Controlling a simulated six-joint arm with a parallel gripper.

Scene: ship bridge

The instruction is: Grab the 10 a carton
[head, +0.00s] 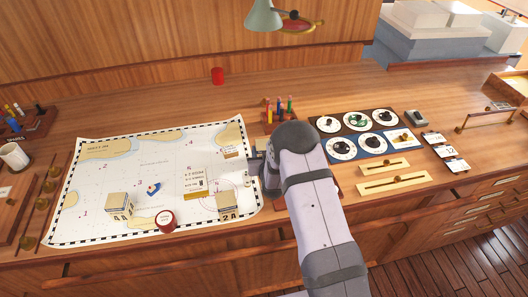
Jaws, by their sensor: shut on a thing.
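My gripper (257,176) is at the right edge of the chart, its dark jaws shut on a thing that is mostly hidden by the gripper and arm. A small tan patch (261,144) shows just behind it; I cannot tell whether it belongs to the held thing, and no 10 A label is readable. A tan carton marked 2 A (230,206) stands on the chart, left of and nearer than the gripper. Another tan carton (118,204) stands at the chart's front left; its label looks like 4 A. A smaller tan block (231,153) lies at the chart's right back.
The chart (110,180) also bears a red round piece (165,221), a small blue piece (153,188) and a brass piece (194,195). A pen rack (280,122) stands behind my arm. A dial panel (358,136) and sliders (393,184) lie right. The back desk is mostly clear.

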